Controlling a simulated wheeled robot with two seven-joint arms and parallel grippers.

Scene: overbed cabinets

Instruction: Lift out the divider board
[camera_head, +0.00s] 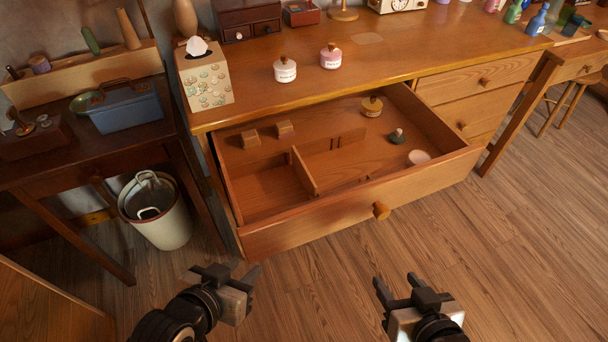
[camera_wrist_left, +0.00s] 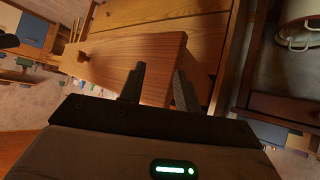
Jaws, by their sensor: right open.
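The divider board (camera_head: 304,171) is a thin wooden board standing upright inside the open drawer (camera_head: 330,217), left of the middle. It separates an empty left front compartment from the space to its right, and its far end is by a low slotted strip (camera_head: 342,139). My left gripper (camera_head: 235,272) is open and empty, in front of and below the drawer's left front corner. In the left wrist view its two fingers (camera_wrist_left: 158,88) are apart, with the drawer front (camera_wrist_left: 125,62) beyond them. My right gripper (camera_head: 398,284) is open and empty, in front of the drawer, right of its knob.
Two lidded jars and a tissue box (camera_head: 206,85) stand on the dresser top. A white bin (camera_head: 155,212) stands at left.

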